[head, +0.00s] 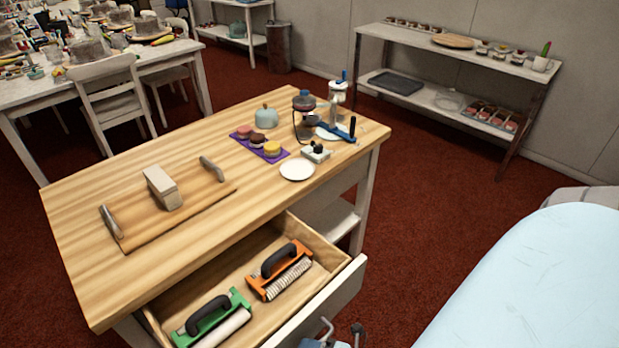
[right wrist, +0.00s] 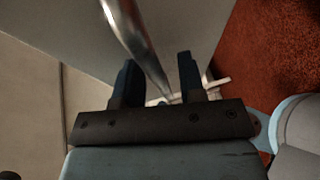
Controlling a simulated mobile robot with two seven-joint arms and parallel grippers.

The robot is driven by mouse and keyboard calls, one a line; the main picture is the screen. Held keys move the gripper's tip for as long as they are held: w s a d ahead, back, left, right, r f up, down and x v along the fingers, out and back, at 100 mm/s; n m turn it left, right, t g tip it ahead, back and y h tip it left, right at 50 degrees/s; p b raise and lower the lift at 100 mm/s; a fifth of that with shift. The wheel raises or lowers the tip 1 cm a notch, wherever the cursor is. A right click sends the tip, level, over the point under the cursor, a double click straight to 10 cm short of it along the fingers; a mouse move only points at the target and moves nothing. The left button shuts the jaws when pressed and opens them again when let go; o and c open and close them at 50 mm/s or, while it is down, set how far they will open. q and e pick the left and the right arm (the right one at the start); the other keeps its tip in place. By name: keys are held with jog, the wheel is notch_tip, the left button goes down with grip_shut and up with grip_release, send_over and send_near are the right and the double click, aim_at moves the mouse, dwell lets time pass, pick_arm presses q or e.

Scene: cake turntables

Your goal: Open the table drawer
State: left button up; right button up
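The wooden table (head: 95,225) has its drawer (head: 335,290) pulled well out at the front, showing the inside. A green-framed roller (head: 215,318) and an orange-framed roller (head: 280,268) lie in it. In the right wrist view, my right gripper (right wrist: 158,66) is open, its two dark fingers apart. A shiny metal bar (right wrist: 128,30), which looks like the drawer handle, runs down between the fingers; I cannot tell whether they touch it. In the head view, part of a gripper shows at the bottom edge, just outside the drawer front. My left gripper is not in view.
On the tabletop are a wooden board (head: 140,228) with metal handles and a block, a purple tray (head: 240,136) of small cakes, a white plate (head: 297,170) and a teal pot (head: 266,116). A shelf (head: 455,55) stands at the back right.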

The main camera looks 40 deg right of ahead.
jog(key=v, duration=1.3)
jog(key=shift+s+d+p, duration=0.2)
jog(key=shift+s+p, duration=0.1)
jog(key=shift+s, duration=0.05)
jog(key=shift+r, duration=0.1)
